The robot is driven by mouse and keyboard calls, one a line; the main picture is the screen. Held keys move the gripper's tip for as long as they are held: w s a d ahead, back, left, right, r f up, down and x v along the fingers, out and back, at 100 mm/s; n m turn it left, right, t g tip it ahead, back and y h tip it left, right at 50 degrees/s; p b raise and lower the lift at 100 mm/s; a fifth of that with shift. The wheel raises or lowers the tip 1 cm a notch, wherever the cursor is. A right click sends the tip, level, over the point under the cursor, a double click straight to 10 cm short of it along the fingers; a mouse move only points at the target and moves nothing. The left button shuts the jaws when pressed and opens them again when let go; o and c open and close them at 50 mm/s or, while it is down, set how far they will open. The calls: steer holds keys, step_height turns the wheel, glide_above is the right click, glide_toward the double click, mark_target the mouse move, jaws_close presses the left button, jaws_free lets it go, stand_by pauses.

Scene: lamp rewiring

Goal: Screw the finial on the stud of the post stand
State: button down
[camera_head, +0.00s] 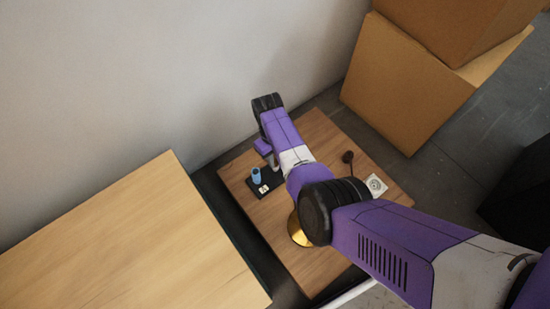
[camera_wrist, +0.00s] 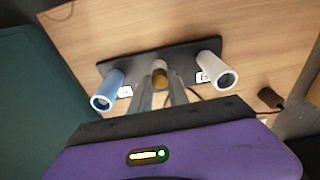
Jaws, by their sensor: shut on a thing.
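The black base plate (camera_wrist: 190,58), which looks like the post stand, lies on the wooden table. It bears a blue tube (camera_wrist: 105,95) at the left and a pale grey tube (camera_wrist: 218,73) at the right. My gripper (camera_wrist: 161,88) is shut on a small brass-coloured piece (camera_wrist: 160,80), likely the finial, between the two tubes. A pale round end shows just beyond the brass piece; I cannot tell whether the two touch. The stud is not clearly visible. In the head view the plate (camera_head: 277,184) and blue tube (camera_head: 256,175) show, with my arm covering part of the plate.
A gold dome (camera_head: 298,231) lies partly under my arm. A dark brown knob-like piece (camera_head: 348,157) and a pale square with a round fitting (camera_head: 376,185) are on the table's right side. Cardboard boxes (camera_head: 410,80) stand behind. A lighter table (camera_head: 130,240) is at left.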

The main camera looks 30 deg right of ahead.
steer(key=m, duration=0.2)
steer(key=shift+w+m, duration=0.1)
steer(key=shift+m, duration=0.3)
steer(key=shift+w+r, duration=0.2)
steer(key=shift+d+m+y, duration=0.1)
steer(key=shift+m+y, duration=0.2)
steer(key=shift+s+f, duration=0.1)
steer(key=shift+s, duration=0.05)
steer(key=c, duration=1.2)
jaws_free()
steer(key=shift+o, duration=0.2)
steer(key=shift+s+f, duration=0.1)
